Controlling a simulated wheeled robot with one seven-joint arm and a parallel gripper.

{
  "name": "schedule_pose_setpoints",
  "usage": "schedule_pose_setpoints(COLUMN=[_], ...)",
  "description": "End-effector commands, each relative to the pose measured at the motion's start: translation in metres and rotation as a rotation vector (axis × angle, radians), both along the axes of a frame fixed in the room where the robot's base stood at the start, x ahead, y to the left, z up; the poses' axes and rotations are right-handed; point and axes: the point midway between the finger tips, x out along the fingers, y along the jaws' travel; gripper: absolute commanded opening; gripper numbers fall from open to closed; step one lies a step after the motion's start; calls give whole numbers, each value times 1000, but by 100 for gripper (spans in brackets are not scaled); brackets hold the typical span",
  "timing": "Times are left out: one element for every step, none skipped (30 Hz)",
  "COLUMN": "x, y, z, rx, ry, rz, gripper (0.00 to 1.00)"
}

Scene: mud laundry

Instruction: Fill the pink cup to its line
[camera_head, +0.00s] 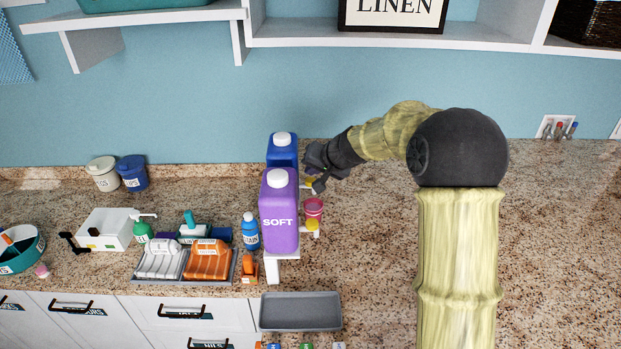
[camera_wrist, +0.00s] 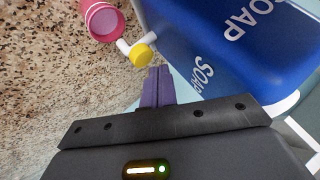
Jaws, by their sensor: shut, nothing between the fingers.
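The pink cup (camera_head: 313,208) stands on the counter right of the purple SOFT jug (camera_head: 279,212). The blue jug (camera_head: 282,150) stands behind the purple one. My gripper (camera_head: 318,184) is shut and empty, its purple fingertips (camera_wrist: 159,72) just short of the yellow tap; contact cannot be told.
The purple jug has its own yellow tap (camera_head: 312,225). A grey tray (camera_head: 300,312) lies at the counter's front. Bottles and a divided tray with folded cloths (camera_head: 185,278) stand to the left. The counter right of the cup is clear apart from my arm.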

Motion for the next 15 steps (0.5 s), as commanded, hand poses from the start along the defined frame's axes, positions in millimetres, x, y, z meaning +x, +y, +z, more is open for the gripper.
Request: schedule_pose_setpoints(x=[0, 0, 0, 0, 0, 0, 0, 0, 0, 0, 0, 0, 0, 0, 0], y=[0, 0, 0, 0, 0, 0, 0, 0, 0, 0, 0, 0, 0, 0, 0], z=[0, 0, 0, 0, 0, 0, 0, 1, 3, 5, 8, 11, 14, 17, 20], rx=[0, 0, 0, 0, 0, 0, 0, 0, 0, 0, -1, -1, -1, -1, -1], ry=[0, 0, 0, 0, 0, 0, 0, 0, 0, -1, -1, -1, -1, -1, -1], rz=[0, 0, 0, 0, 0, 0, 0, 0, 0, -1, 0, 0, 0, 0, 0], gripper=[0, 0, 0, 0, 0, 0, 0, 0, 0, 0, 0, 0, 0, 0, 0])
